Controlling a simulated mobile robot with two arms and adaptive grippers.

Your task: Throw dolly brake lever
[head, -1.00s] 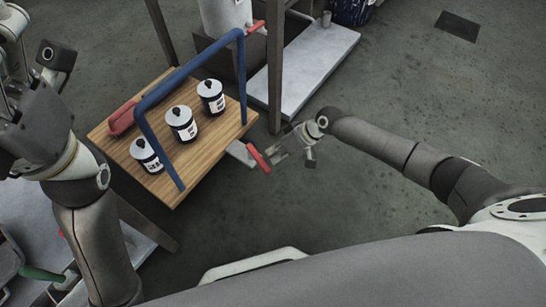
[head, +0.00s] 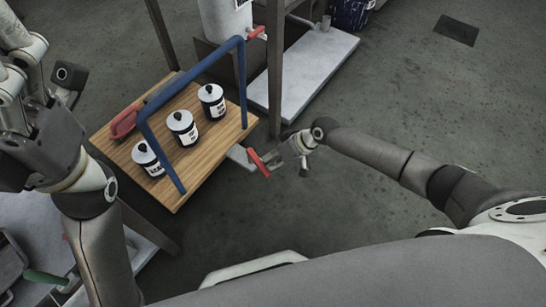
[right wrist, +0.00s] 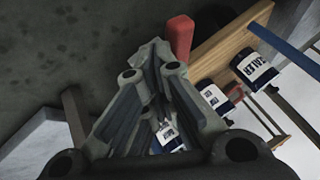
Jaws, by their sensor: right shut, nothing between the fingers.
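The dolly (head: 205,160) has a wooden deck and a blue hoop handle (head: 190,70). Its red brake lever (head: 259,162) sticks out beside the deck's right edge, slanting down to the right. My right gripper (head: 281,157) is just right of the lever, shut and empty. In the right wrist view the closed fingertips (right wrist: 155,47) lie just left of the red lever (right wrist: 180,36); I cannot tell whether they touch. My left gripper (head: 35,130) is partly in view at the left edge, with its fingers not clearly shown.
A dark frame post (head: 275,70) and a pale platform (head: 310,75) are behind. Another red handle (head: 256,32) is farther back.

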